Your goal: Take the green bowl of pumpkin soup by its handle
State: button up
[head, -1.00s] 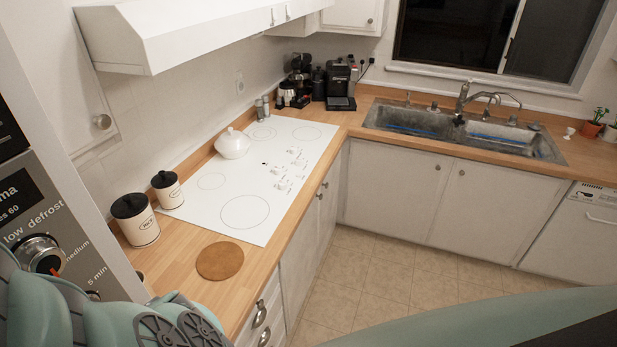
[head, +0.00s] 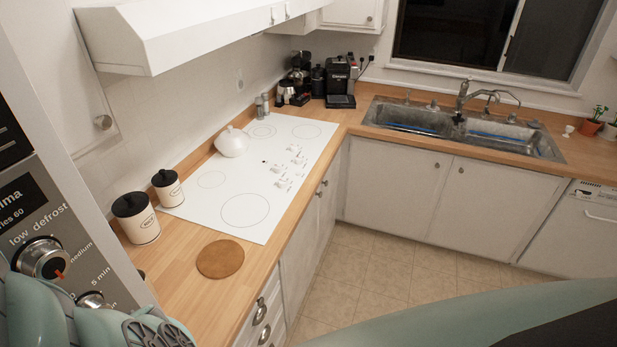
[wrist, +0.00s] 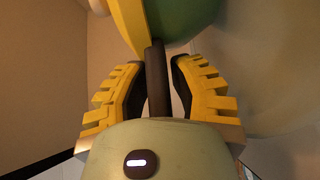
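The green bowl (wrist: 185,22) shows only in part, at the top of the wrist view. Its dark handle (wrist: 157,85) runs down from it, between the two fingers of my gripper (wrist: 158,68). The fingers are yellow and stepped outside, with dark inner pads. Narrow gaps show between the pads and the handle on both sides, so my gripper looks open around it. The bowl's inside and the soup are out of sight. Neither the bowl nor my gripper shows in the head view.
An oven control panel (head: 75,235) stands close on the left. The wooden counter holds a round brown board (head: 220,259), black-lidded canisters (head: 137,220), a white hob (head: 265,190) with a white lidded pot (head: 232,143), and a sink (head: 460,130). The tiled floor is clear.

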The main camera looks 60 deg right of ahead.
grip_shut()
jog(key=shift+r, duration=0.15)
dwell(0.4)
jog(key=shift+r+p, duration=1.3)
jog(key=shift+r, duration=0.5)
jog(key=s+d+b, duration=0.2)
jog(key=s+d, duration=0.2)
jog(key=s, duration=0.2)
jog(key=s+d+r+b, duration=0.1)
jog(key=s+d+b, duration=0.2)
jog(key=s, duration=0.4)
jog(key=shift+s+d, duration=0.2)
jog(key=shift+d, duration=0.6)
